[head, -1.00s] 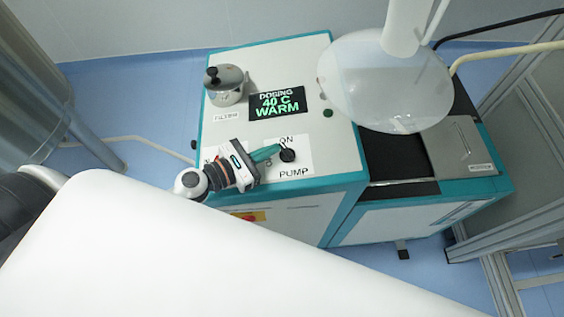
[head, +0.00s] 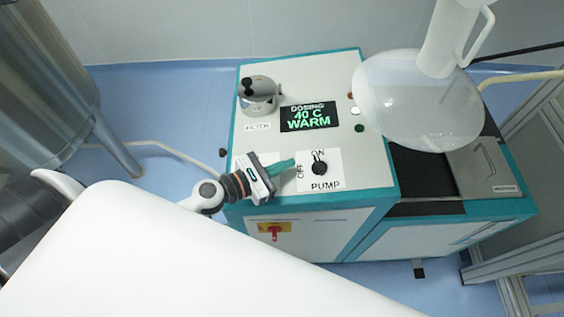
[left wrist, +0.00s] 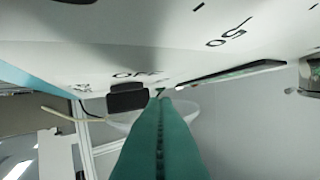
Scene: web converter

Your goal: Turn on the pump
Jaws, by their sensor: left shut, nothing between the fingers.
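The pump switch is a black rotary knob (head: 319,168) on a white label (head: 334,181) reading PUMP, with ON above it and OFF at its left. Its pointer seems to face up toward ON, but it is small. My left gripper (head: 293,163) is shut and empty, with its teal fingertips just left of the knob, over the OFF side and apart from it. In the left wrist view the shut fingers (left wrist: 160,100) point at the panel beside the black knob (left wrist: 127,97), near the word OFF. My right gripper is not in view.
A display (head: 308,117) reads DOSING 40 C WARM. A grey metal fitting (head: 258,93) stands at the panel's back left. A red switch on a yellow plate (head: 275,231) is on the front face. A translucent vessel (head: 420,100) overhangs the right side.

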